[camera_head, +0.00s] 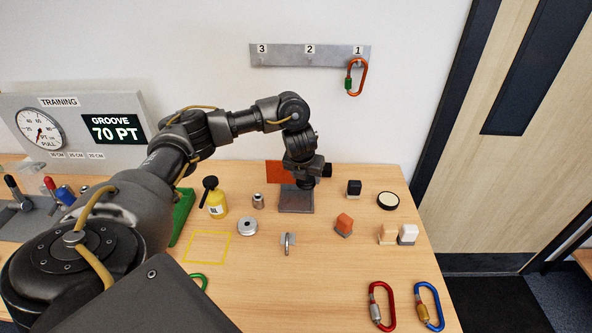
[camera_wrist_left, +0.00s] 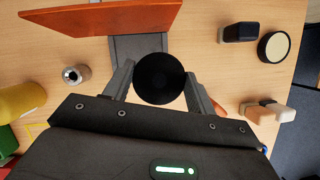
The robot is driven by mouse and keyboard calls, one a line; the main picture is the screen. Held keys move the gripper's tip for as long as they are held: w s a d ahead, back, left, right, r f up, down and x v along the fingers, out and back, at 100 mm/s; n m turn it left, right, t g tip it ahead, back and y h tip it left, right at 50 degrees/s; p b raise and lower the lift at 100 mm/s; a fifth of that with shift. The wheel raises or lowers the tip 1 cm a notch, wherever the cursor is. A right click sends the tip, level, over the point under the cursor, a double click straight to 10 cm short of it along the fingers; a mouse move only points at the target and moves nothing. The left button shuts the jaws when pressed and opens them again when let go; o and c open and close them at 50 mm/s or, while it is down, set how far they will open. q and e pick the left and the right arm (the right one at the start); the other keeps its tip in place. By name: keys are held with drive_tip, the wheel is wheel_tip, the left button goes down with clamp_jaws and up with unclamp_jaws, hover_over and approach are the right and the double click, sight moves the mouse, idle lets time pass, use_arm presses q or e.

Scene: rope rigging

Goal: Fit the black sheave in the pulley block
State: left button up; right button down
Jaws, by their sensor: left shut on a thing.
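My left gripper (camera_head: 303,184) reaches down in front of the pulley block, which has an orange cheek plate (camera_head: 279,172) and a grey base (camera_head: 296,200). In the left wrist view the black sheave (camera_wrist_left: 160,78) is a dark disc held between the two fingers of my left gripper (camera_wrist_left: 160,84). The orange plate (camera_wrist_left: 105,17) and grey base (camera_wrist_left: 138,47) lie just beyond it. I cannot tell whether the sheave touches the block. In the head view the gripper hides the sheave. My right gripper is not in view.
A grey wheel (camera_head: 247,226), metal cylinder (camera_head: 258,201), metal fitting (camera_head: 288,244) and yellow bottle (camera_head: 216,204) stand left and front. An orange block (camera_head: 344,224), black block (camera_head: 353,188) and round tin (camera_head: 388,201) stand right. Red (camera_head: 381,305) and blue (camera_head: 428,305) carabiners lie at front right.

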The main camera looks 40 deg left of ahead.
use_arm(q)
drive_tip(key=shift+s+a+f+m+h, duration=0.15)
drive_tip(key=shift+a+m, duration=0.3)
drive_tip(key=shift+a, duration=0.5)
drive_tip(key=shift+a+m+h, duration=0.25)
drive_tip(key=shift+a+m, duration=0.2)
drive_tip(key=shift+a, duration=0.5)
wheel_tip(320, 180, down, 9)
drive_tip(key=b, duration=0.8)
drive_tip(key=shift+d+f+b, duration=0.1)
drive_tip(key=shift+f+b, duration=0.05)
drive_tip(key=shift+b, duration=0.2)
drive_tip(key=o, duration=1.2)
drive_tip(key=shift+c, duration=0.2)
drive_tip(key=a+p+v, duration=0.1)
drive_tip(key=p+v, duration=0.3)
drive_tip(key=v, duration=0.6)
drive_tip(key=shift+s+d+r, duration=0.2)
drive_tip(key=shift+d+r, duration=0.2)
drive_tip(key=shift+d, duration=0.1)
